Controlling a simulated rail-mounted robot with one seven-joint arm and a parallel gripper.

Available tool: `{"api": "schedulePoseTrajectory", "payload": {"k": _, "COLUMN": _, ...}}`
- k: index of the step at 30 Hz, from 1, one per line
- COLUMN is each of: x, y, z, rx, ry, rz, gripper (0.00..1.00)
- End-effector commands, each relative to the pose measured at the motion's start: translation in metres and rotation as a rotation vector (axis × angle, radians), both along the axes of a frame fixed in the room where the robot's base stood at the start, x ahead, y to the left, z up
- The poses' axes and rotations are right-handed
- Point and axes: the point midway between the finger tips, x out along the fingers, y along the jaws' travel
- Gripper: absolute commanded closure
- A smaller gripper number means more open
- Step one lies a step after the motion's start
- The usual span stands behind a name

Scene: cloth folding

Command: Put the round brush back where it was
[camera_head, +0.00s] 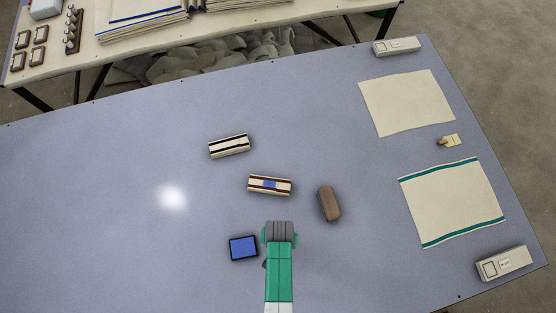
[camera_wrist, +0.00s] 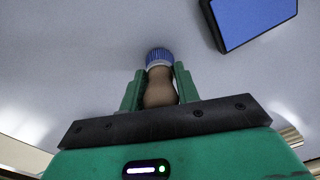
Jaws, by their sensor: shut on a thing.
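The round brush (camera_wrist: 158,80) has a brown wooden handle and a blue bristle end. It sits between the two green fingers of my gripper (camera_wrist: 159,88) in the wrist view, and my gripper is shut on its handle. The bristle end points away from my gripper. In the head view my gripper (camera_head: 279,236) is over the grey-blue table, and the brush is hidden beneath it. A blue pad in a dark square frame (camera_head: 243,247) lies just left of my gripper; it also shows at the upper right of the wrist view (camera_wrist: 257,18).
A cream block with a blue patch (camera_head: 270,185), a striped block (camera_head: 229,146) and a brown block (camera_head: 329,203) lie ahead. Two cream cloths (camera_head: 408,102) (camera_head: 453,203), a small wooden item (camera_head: 449,141) and two pale devices (camera_head: 397,46) (camera_head: 502,263) lie right. The table's left is clear.

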Motion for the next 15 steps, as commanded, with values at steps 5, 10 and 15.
{"api": "schedulePoseTrajectory", "payload": {"k": 5, "x": 0.0010, "y": 0.0000, "z": -0.0006, "rx": -0.001, "ry": -0.003, "rz": 0.000, "gripper": 0.91}}
{"api": "schedulePoseTrajectory", "payload": {"k": 10, "x": 0.0007, "y": 0.0001, "z": -0.0045, "rx": 0.000, "ry": -0.002, "rz": 0.000, "gripper": 0.91}}
{"api": "schedulePoseTrajectory", "payload": {"k": 15, "x": 0.0005, "y": 0.0001, "z": -0.0031, "rx": 0.000, "ry": -0.002, "rz": 0.001, "gripper": 0.47}}
